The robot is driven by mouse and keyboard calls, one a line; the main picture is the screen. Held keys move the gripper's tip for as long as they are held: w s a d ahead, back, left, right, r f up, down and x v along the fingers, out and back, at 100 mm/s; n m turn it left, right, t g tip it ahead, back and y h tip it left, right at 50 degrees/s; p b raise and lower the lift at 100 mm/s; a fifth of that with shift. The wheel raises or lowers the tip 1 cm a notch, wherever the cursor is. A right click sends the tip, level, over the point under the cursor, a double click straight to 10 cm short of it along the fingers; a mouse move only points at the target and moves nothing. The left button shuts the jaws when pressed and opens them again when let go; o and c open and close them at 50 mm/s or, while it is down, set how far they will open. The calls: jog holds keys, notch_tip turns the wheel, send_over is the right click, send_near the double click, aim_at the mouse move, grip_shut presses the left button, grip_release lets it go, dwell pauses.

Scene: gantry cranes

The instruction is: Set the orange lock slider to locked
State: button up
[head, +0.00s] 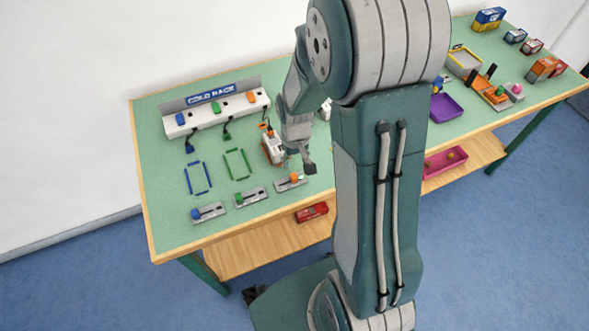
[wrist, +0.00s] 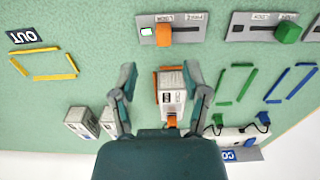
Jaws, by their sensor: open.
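The orange lock slider (wrist: 164,34) sits on a grey plate at the top of the wrist view, at the left part of its slot, below a small label that seems to read LOCK. A small lit green window is beside it. In the head view the orange slider (head: 294,178) is near the table's front edge. My gripper (wrist: 160,74) is open, its fingers on either side of a white-and-orange module (wrist: 171,85); I cannot tell whether they touch it. In the head view my gripper (head: 307,164) is just behind and right of the slider.
Green (head: 240,197) and blue (head: 208,212) sliders stand left of the orange one. The cold rack (head: 215,112) is at the back. Yellow OUT outlines (wrist: 42,64) and two grey-white modules (wrist: 84,122) are on the wrist view's left. Bare green tabletop lies between.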

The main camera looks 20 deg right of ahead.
notch_tip(320, 180, up, 5)
jog(key=shift+d+f, duration=0.1)
dwell(0.6)
notch_tip(320, 180, up, 12)
jog(key=t, duration=0.3)
send_over(295, 175)
jog(key=s+a, duration=0.2)
jog(key=s, duration=0.3)
jog(key=s+a+r+t, duration=0.2)
jog(key=s+r, duration=0.5)
jog(key=s, duration=0.2)
jog(key=shift+s+a+r+t, duration=0.2)
jog(key=shift+a+r+t, duration=0.1)
jog(key=shift+r, duration=0.1)
